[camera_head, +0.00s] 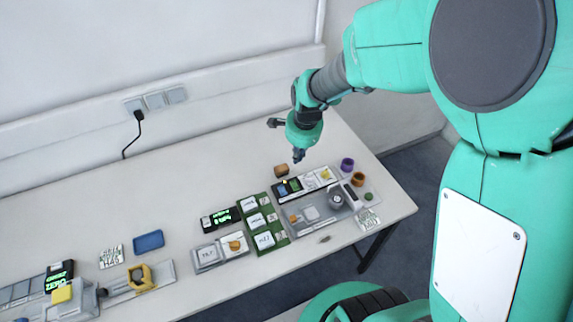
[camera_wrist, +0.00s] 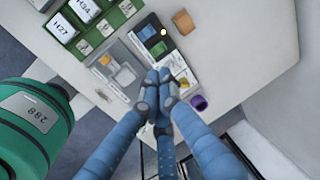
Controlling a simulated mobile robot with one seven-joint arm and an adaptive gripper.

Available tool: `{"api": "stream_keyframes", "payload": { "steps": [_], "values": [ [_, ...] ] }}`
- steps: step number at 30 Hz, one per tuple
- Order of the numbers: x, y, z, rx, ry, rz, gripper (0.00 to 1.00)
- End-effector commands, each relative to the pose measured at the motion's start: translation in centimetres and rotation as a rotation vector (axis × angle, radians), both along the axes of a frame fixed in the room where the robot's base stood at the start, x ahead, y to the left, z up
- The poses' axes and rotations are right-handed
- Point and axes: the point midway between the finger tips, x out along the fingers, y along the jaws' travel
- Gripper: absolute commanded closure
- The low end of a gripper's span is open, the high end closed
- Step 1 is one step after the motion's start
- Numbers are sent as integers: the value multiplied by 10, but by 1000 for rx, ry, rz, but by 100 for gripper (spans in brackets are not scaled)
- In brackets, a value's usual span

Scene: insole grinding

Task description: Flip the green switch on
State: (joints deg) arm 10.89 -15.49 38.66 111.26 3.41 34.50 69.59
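The green switch (camera_wrist: 148,31) sits on a black switch box in the wrist view, beside a blue switch (camera_wrist: 158,48). The switch position, on or off, is too small to tell. A small pale yellow spot shows at the box's edge. In the head view the box lies at the left end of a panel (camera_head: 309,181) at the back right of the table. My gripper (camera_head: 298,158) is above the table just behind this panel, pointing down and apart from it. In the wrist view its blue fingers (camera_wrist: 156,88) come together with nothing between them.
A brown block (camera_head: 281,170) stands close behind the switch box. A grey tray (camera_head: 318,213) lies in front, and a green rack (camera_head: 266,241) with labelled cards lies to the left. Purple (camera_head: 347,164) and orange (camera_head: 357,179) rings are at the right. The table's back left is clear.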

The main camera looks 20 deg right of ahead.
Motion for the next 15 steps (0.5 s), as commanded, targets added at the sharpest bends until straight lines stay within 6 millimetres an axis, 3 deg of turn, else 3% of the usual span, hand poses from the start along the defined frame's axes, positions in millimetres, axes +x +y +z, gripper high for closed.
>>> {"api": "stream_keyframes", "payload": {
  "steps": [1,6,15],
  "values": [
    [2,-3,-12,8,9,-34,100],
    [7,-8,-31,22,21,-105,100],
    [8,-9,-34,26,22,-119,100]
  ]
}}
